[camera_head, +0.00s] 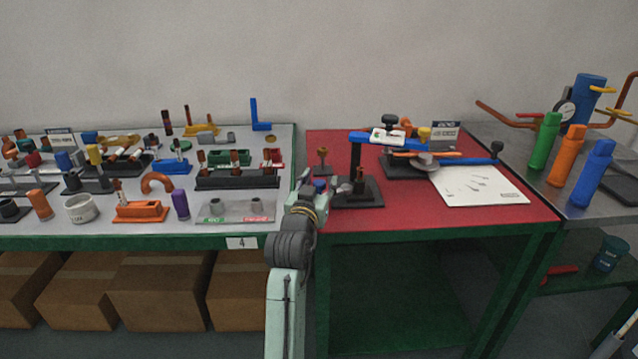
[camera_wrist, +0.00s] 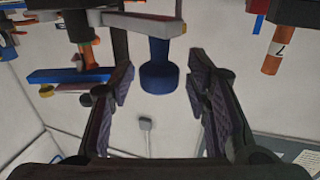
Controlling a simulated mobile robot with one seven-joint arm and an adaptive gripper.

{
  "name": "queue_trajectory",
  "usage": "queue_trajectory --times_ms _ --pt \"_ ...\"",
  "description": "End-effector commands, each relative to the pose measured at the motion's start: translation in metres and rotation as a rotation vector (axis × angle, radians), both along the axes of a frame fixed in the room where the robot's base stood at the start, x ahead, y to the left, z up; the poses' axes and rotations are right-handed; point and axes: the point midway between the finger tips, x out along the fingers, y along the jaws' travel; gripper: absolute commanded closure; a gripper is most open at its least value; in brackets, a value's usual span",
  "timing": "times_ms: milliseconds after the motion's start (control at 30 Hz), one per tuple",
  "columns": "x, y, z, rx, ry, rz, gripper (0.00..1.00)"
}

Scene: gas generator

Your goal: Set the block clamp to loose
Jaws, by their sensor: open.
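In the head view a clamp stand stands on the red table, with a black post (camera_head: 355,152), a blue upper arm (camera_head: 362,138) and a dark base (camera_head: 370,190). I cannot tell for sure which part is the block clamp. In the wrist view a dark blue flared knob (camera_wrist: 158,78) shows between the open fingers of my gripper (camera_wrist: 161,68). The fingers stand apart on its left and right, with gaps visible on both sides. In the head view my gripper is near the stand's left side, largely hidden by my arm.
A crowded bench (camera_head: 150,230) lies left. Green, orange and blue cylinders (camera_head: 593,172) stand right. The red table's front is clear (camera_head: 450,218).

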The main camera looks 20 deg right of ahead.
Motion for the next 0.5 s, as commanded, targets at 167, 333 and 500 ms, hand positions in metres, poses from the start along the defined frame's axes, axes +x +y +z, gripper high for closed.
queue_trajectory --times_ms 167,333,500 --pt "-0.001 0.000 0.000 0.000 0.000 0.000 0.56" --pt "-0.014 0.008 0.000 -0.002 -0.001 0.001 0.56" --pt "-0.044 0.027 -0.001 -0.002 0.001 0.002 0.56"
